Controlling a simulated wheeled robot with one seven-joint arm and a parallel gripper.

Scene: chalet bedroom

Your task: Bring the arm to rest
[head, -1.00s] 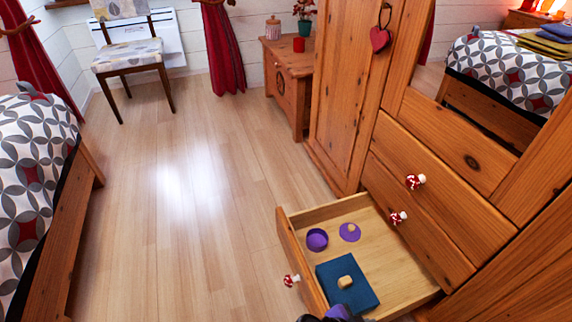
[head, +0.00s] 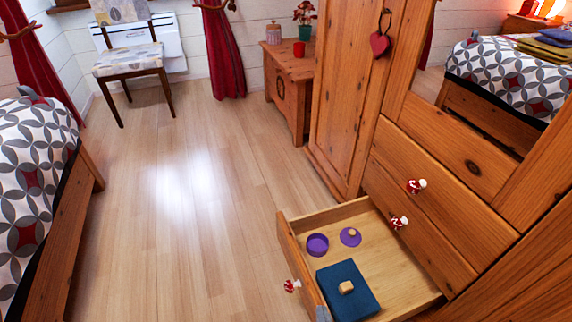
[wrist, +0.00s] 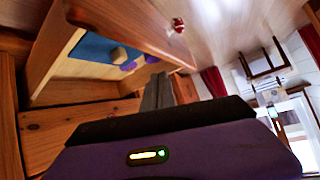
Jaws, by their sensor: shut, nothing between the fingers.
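My gripper (wrist: 158,92) shows in the wrist view with its grey fingers together and nothing between them. It is outside the open drawer, whose wooden front (wrist: 130,30) shows above and to the left of the fingers.
The wardrobe (head: 345,95) with closed drawers (head: 425,205) stands on the right. A bed (head: 40,190) is on the left. A chair (head: 130,62) and a wooden chest (head: 290,90) stand at the back. The floor (head: 180,220) between them is clear.

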